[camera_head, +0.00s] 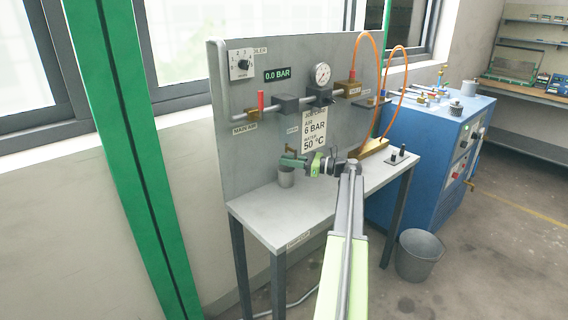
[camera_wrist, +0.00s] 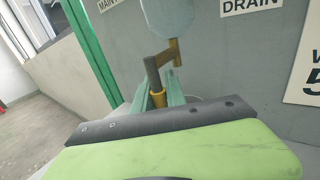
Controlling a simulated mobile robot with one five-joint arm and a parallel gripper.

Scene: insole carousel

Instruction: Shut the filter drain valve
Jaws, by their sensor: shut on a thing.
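The filter drain valve (camera_wrist: 166,55) is a small brass fitting under a pale blue rounded bowl (camera_wrist: 167,18), beside the DRAIN label (camera_wrist: 252,5) in the wrist view. My gripper (camera_wrist: 158,92) is shut on the lever's lower end, with a green finger on each side. In the head view my gripper (camera_head: 288,160) is at the panel, just below the small brass valve (camera_head: 291,149). The lever is partly hidden by my fingers there.
A grey cup (camera_head: 286,179) stands on the bench (camera_head: 265,208) just below my gripper. The grey panel (camera_head: 225,110) is close behind, with a gauge (camera_head: 322,74) and red-handled main air valve (camera_head: 261,100). An orange hose (camera_head: 384,90) and brass block (camera_head: 374,148) are to the right.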

